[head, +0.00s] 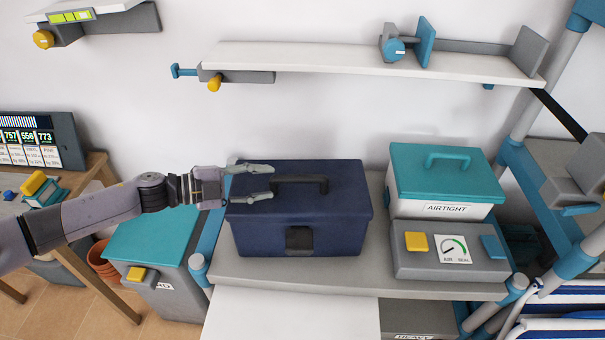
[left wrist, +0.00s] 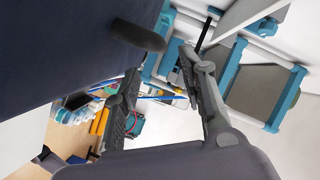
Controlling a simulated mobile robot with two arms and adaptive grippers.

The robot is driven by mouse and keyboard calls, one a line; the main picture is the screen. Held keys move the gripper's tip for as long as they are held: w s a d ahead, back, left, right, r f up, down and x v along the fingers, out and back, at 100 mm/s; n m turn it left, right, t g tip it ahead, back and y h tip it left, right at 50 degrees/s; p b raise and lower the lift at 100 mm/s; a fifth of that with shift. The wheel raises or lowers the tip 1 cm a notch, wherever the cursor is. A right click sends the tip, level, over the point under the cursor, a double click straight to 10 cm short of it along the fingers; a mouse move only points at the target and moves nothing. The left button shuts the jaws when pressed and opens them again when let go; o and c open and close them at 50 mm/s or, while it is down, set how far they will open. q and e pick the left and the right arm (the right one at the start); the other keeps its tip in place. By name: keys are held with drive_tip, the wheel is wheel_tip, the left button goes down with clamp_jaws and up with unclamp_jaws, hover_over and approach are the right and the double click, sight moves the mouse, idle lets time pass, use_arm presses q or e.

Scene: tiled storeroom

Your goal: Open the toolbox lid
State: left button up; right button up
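The dark blue toolbox (head: 335,225) stands on the grey shelf with its lid (head: 340,172) closed. A black handle (head: 301,181) runs across the lid top, and a black latch (head: 299,238) is on the front face. My left gripper (head: 273,182) is open over the left part of the lid. Its two fingers point right towards the handle, with the handle's left end just beyond the fingertips. In the left wrist view the toolbox (left wrist: 60,40) fills the upper left, and the dark handle (left wrist: 138,35) shows near the open fingers. My right gripper is not in view.
A teal-lidded box marked AIRTIGHT (head: 445,208) sits on a grey gauge unit (head: 450,266) close to the toolbox's right. A white wall shelf (head: 330,58) hangs above. A teal-lidded bin (head: 150,245) stands at left. Bare grey shelf (head: 300,273) shows in front.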

sight(292, 180)
use_arm(q)
drive_tip(key=p+x, duration=0.1)
drive_tip(key=x, duration=0.8)
drive_tip(key=shift+w+d+p, duration=0.1)
drive_tip(key=shift+d+p, duration=0.1)
drive_tip(key=shift+p, duration=0.1)
drive_tip(key=shift+w+d+f, duration=0.15)
drive_tip(key=shift+d, duration=0.15)
drive_tip(key=shift+c, duration=1.4)
drive_tip(key=c, duration=0.5)
clamp_jaws()
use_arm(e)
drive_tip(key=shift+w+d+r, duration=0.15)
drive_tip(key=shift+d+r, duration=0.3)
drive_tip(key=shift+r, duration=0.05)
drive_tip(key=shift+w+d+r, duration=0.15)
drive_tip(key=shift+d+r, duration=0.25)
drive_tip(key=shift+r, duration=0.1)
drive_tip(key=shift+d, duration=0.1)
